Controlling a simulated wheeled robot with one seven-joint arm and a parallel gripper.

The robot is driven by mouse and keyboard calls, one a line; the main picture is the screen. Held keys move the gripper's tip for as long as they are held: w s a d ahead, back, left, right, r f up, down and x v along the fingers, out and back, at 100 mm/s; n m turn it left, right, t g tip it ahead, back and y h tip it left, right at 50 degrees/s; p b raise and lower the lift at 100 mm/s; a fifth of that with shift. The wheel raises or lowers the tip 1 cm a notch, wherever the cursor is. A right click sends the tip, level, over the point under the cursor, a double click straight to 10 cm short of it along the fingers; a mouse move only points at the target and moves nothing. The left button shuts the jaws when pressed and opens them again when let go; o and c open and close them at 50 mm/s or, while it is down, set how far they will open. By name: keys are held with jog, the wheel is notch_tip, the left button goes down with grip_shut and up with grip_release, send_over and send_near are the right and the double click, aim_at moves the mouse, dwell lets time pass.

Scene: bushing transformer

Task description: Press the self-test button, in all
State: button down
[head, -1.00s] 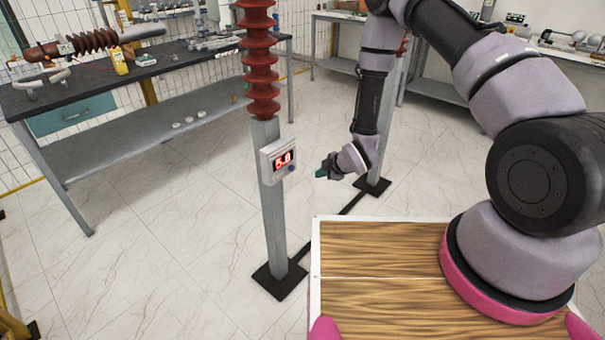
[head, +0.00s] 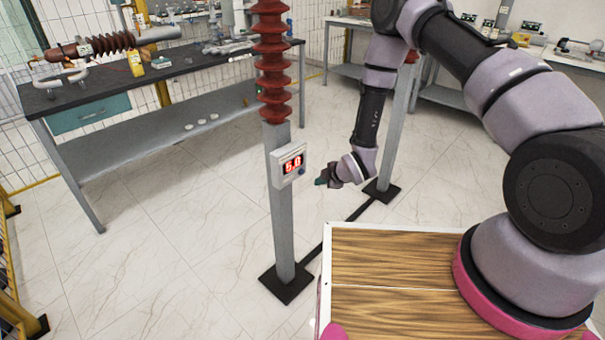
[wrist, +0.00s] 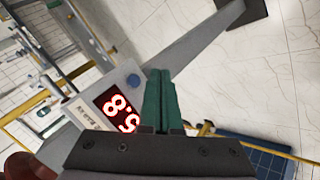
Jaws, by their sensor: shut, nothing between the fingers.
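A small grey-white box (head: 277,167) with a red lit digit display (head: 293,164) is fixed to a grey post. A round blue button (head: 302,171) sits on the box beside the display. The button also shows in the wrist view (wrist: 133,80), just left of the fingertips. My gripper (head: 321,181) is to the right of the box, apart from it. In the wrist view its green fingers (wrist: 160,76) are together with nothing between them. Whether they touch the button cannot be told there, but the head view shows a gap.
The grey post (head: 283,225) carries a ribbed red insulator (head: 271,60) and stands on a black foot (head: 287,283). A second post stands behind my gripper. A dark workbench (head: 110,85) with parts is at the left. The tiled floor between is clear.

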jog(key=shift+w+a, duration=0.7)
jog(key=shift+a, duration=0.2)
jog(key=shift+w+a, duration=0.7)
jog(key=shift+a, duration=0.2)
jog(key=shift+a, duration=0.1)
dwell(0.7)
jog(key=shift+w+a, duration=0.2)
jog(key=shift+w, duration=0.05)
jog(key=shift+w+a, duration=0.25)
jog(key=shift+a, duration=0.15)
dwell(0.7)
jog(key=shift+d, duration=0.1)
jog(key=shift+s+d, duration=0.5)
jog(key=shift+d, duration=0.15)
jog(key=s+d, duration=0.1)
jog(key=d, duration=0.1)
jog(key=s+d, duration=0.2)
dwell(0.6)
